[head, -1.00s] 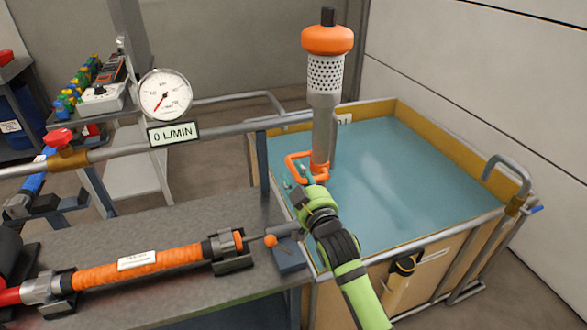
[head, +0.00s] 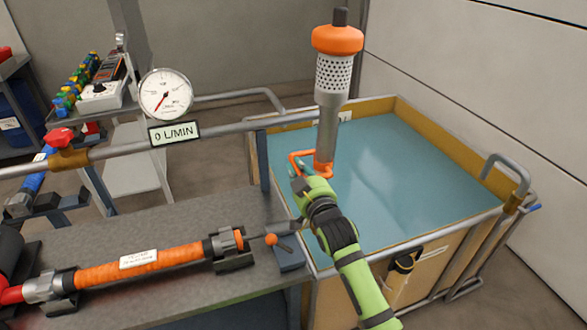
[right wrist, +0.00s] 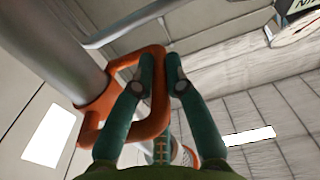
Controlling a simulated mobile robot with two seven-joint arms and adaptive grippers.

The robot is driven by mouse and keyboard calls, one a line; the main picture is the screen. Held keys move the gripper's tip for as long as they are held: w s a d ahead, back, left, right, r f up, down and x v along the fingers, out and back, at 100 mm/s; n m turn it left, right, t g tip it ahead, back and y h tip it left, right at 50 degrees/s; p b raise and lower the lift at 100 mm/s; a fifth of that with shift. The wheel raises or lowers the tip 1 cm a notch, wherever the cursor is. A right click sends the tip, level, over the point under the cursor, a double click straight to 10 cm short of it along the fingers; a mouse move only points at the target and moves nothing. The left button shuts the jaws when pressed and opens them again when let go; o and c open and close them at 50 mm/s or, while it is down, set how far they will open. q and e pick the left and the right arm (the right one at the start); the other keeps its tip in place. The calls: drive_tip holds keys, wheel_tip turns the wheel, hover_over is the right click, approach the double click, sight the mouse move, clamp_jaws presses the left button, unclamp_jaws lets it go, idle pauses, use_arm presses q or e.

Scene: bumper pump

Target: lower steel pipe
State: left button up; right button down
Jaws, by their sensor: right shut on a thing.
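The steel pipe (head: 329,128) stands upright over the water tank, with a perforated section and an orange cap (head: 338,40) at its top. An orange loop handle (head: 296,161) sticks out to the left near its lower end. My right gripper (head: 297,178) is at this handle, its fingers shut on the handle's outer bar. In the right wrist view the teal fingers (right wrist: 160,82) close on the orange handle (right wrist: 95,128), with the grey pipe (right wrist: 60,50) to the left. The pipe's lower end is over the water; the handle and gripper partly hide it. My left gripper is not in view.
The wooden tank (head: 450,110) holds blue water (head: 400,180). A bent grey pipe (head: 507,170) sits on its right rim. A bench at left carries an orange hose (head: 160,258). Above it runs a grey pipe with a round gauge (head: 165,94) and a display (head: 174,133) reading 0 L/MIN.

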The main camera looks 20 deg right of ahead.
sight(330, 163)
drive_tip(key=d+m, duration=0.1)
drive_tip(key=d, duration=0.1)
drive_tip(key=d+m+p, duration=0.1)
drive_tip(key=d, duration=0.2)
drive_tip(key=d+m, duration=0.2)
drive_tip(key=d, duration=0.1)
drive_tip(key=shift+w+d+r, duration=0.1)
drive_tip(key=shift+d+r, duration=0.05)
drive_tip(key=shift+r, duration=0.15)
